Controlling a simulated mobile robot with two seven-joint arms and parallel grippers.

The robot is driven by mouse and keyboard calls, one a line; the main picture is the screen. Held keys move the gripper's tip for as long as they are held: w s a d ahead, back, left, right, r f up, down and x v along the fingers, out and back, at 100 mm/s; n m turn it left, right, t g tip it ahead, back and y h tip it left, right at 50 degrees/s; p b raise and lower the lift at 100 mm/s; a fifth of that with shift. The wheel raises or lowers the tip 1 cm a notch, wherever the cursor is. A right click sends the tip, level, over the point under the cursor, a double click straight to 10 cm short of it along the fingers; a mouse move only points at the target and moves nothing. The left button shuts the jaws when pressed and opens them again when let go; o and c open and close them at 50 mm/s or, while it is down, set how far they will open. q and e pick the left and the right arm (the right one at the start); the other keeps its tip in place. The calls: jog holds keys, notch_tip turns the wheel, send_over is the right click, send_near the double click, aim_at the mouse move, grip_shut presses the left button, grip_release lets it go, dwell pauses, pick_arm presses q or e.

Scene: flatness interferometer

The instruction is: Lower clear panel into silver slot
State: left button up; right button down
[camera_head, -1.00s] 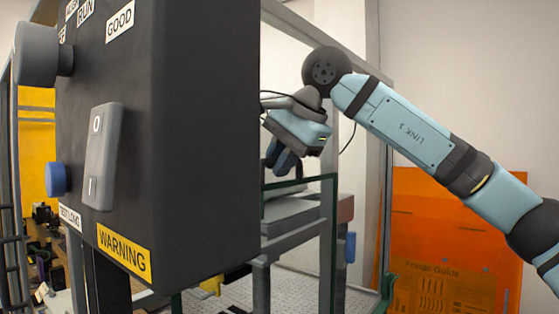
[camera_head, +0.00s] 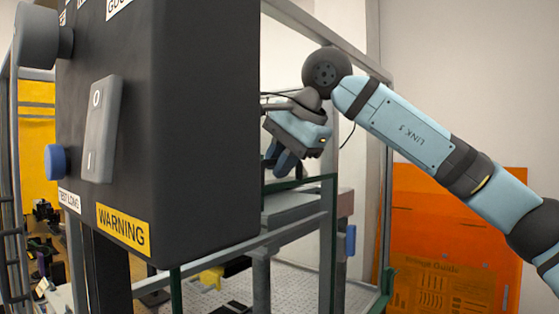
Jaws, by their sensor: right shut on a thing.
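The clear panel (camera_head: 308,181) shows mainly as thin dark green edges around a see-through area. It looks upright. Its top edge and right side show right of the black box, and its upper left is hidden behind that box. My right gripper (camera_head: 277,167) reaches in from the right and is shut on the panel's top edge, with its blue fingers pointing down. Part of the gripper is close to the box's outline. I cannot make out the silver slot, nor whether the panel's lower edge touches anything. My left gripper is not in view.
A large black control box (camera_head: 205,130) with a yellow warning label (camera_head: 123,230) fills the left foreground. A grey frame with posts (camera_head: 262,282) and a grey slab (camera_head: 292,206) stands behind. An orange sheet (camera_head: 455,240) stands at the right. A pale perforated surface (camera_head: 290,290) lies below.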

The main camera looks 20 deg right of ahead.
aim_at(280, 216)
jog(key=shift+f+b, duration=0.75)
jog(key=shift+f, duration=0.65)
jog(key=shift+f+b, duration=2.15)
jog(key=shift+f, duration=1)
jog(key=c, duration=1.1)
grip_release()
jog(key=shift+o, duration=0.2)
jog(key=shift+f, duration=0.1)
jog(key=shift+s+d+r, duration=0.2)
jog(key=shift+s+r, duration=0.05)
jog(key=shift+r, duration=0.4)
jog(key=v, duration=1.2)
jog(key=shift+s+r, duration=0.25)
jog(key=shift+r, duration=0.05)
jog(key=shift+d+f, duration=0.1)
